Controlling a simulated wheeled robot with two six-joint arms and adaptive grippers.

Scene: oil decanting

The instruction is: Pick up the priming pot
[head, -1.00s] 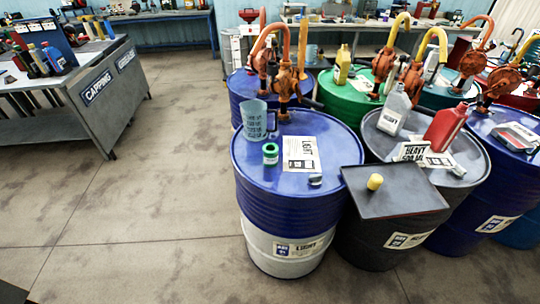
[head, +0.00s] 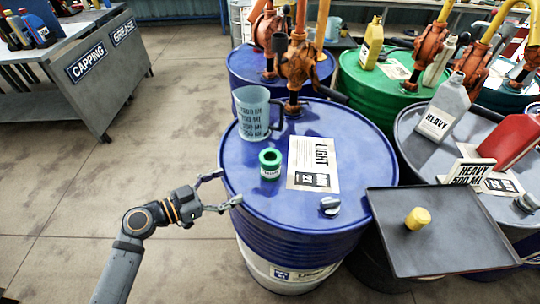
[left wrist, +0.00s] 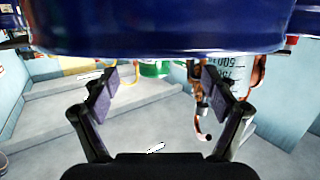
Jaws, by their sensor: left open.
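The small green pot (head: 270,164), with a pale label, stands upright on the blue drum (head: 245,172) marked LIGHT, in the head view. I take it as the priming pot. My left gripper (head: 222,190) is open and empty at the drum's left edge, a short way left of the pot, with its fingers pointing toward it. In the left wrist view the open fingers (left wrist: 160,88) show below the blue drum (left wrist: 160,30). A green patch (left wrist: 155,69) shows between them; I cannot tell whether it is the pot. My right gripper is not in view.
A clear measuring jug (head: 252,115) stands behind the pot. A LIGHT sheet (head: 313,164) and a grey cap (head: 330,205) lie to its right. An orange pump (head: 299,65) rises behind. A dark tray (head: 440,235) sits at right. Floor at left is free.

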